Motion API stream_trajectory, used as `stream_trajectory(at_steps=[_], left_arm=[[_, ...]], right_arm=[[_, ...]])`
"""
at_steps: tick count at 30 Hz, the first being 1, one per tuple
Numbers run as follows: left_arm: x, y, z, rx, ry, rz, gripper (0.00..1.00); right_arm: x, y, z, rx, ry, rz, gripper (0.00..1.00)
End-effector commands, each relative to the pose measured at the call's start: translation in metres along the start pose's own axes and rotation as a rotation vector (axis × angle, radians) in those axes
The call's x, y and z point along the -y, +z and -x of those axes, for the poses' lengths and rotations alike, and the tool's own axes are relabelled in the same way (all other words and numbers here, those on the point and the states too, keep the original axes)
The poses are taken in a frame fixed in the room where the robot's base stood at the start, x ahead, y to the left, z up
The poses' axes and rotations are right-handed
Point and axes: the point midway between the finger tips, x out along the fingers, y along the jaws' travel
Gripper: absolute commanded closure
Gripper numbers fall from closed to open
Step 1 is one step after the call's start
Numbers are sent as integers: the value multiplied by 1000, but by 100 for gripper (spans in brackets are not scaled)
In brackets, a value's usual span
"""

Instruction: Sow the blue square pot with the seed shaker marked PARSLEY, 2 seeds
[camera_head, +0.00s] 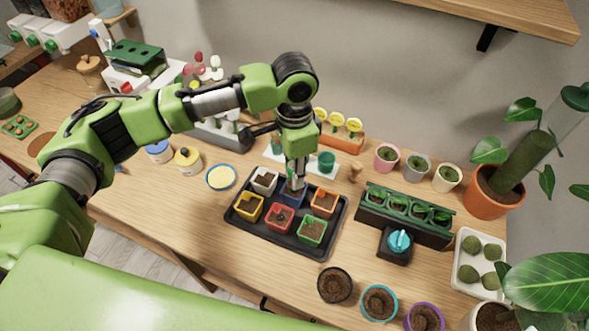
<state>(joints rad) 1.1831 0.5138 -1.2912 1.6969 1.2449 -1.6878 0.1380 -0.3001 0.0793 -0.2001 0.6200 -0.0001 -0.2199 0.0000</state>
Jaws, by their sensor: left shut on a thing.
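The blue square pot (291,196) stands in the back row of a black tray (243,226), between a white pot (264,181) and an orange pot (323,202). My left gripper (296,172) points down just above the blue pot and partly hides it. It is shut on a small, slim thing, mostly hidden by the fingers; I cannot tell whether it is the seed shaker. No PARSLEY marking is readable in this view, and no seeds can be made out. My right gripper is not in view.
Yellow, red and green square pots fill the tray's front row. A green cup (326,161) stands behind the tray. A dark green planter (405,215) is to the right, and round soil pots (335,286) are in front. Bare wood lies left of the tray.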

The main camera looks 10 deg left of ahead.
Motion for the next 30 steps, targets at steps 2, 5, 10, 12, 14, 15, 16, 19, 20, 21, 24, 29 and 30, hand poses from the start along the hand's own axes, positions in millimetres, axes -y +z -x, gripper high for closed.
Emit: stream_trajectory(at_steps=[2,5,10,12,14,15,16,19,20,21,24,29,30], left_arm=[[0,0,-1,0,0,0,94],[0,0,-2,0,0,0,94],[0,0,-4,0,0,0,94],[0,0,-5,0,0,0,94],[0,0,-6,0,0,0,94],[0,0,-6,0,0,0,94],[0,0,-7,0,0,0,94],[0,0,-8,0,0,0,94],[0,0,-8,0,0,0,94],[0,0,-9,0,0,0,94],[0,0,-9,0,0,0,94],[0,0,-9,0,0,0,94],[0,0,-9,0,0,0,94]], right_arm=[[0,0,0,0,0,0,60],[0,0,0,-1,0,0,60],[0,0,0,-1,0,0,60],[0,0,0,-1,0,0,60],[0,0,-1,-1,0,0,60],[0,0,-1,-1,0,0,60],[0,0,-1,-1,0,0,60],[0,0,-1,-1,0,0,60],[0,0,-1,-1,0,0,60],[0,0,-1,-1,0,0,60],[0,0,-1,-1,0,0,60],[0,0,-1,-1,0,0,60],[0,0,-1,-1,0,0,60]])
